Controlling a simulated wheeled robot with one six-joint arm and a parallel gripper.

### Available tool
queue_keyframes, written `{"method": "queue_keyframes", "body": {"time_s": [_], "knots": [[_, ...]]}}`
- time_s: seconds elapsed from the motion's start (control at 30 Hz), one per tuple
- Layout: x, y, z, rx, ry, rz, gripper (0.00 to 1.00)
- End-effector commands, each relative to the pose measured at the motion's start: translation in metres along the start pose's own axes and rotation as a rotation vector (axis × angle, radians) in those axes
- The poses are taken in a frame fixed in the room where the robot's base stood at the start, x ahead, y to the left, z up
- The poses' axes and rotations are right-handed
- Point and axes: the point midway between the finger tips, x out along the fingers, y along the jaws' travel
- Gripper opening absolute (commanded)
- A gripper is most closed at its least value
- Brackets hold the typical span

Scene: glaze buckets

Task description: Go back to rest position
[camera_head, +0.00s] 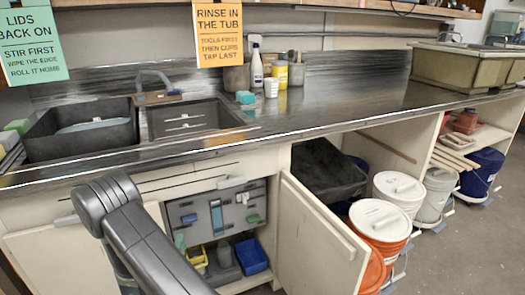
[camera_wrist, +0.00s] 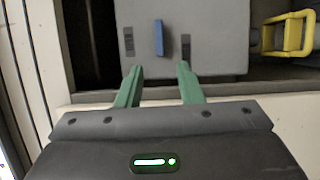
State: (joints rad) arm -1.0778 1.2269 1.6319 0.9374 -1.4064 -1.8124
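My gripper (camera_wrist: 160,80) shows in the wrist view with two green fingers spread apart and nothing between them. It points at the open cabinet, where a grey panel (camera_wrist: 203,50) holds a small blue piece (camera_wrist: 159,38). In the head view my dark arm (camera_head: 150,245) reaches down in front of the counter, and my gripper is hidden there. The cabinet door (camera_head: 318,240) stands open to the right of the arm.
The cabinet holds a grey panel, yellow (camera_head: 196,258) and blue (camera_head: 251,257) bins. White-lidded buckets (camera_head: 380,222) stand under the counter at right, beside a black tub (camera_head: 325,168). The counter (camera_head: 340,100) carries sinks, bottles and a large basin (camera_head: 462,68). Open floor (camera_head: 470,250) lies at lower right.

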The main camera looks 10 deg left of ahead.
Motion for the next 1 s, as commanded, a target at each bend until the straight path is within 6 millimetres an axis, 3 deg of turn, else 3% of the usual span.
{"method": "queue_keyframes", "body": {"time_s": [0.3, 0.5, 0.7, 1.0], "knots": [[0.065, -0.001, 0.001, 0.003, -0.004, 0.001, 0.34], [0.094, 0.0, 0.001, 0.002, -0.003, 0.001, 0.34], [0.107, 0.0, 0.001, 0.0, -0.002, 0.0, 0.34], [0.108, 0.0, 0.001, 0.004, -0.001, -0.002, 0.34]]}}
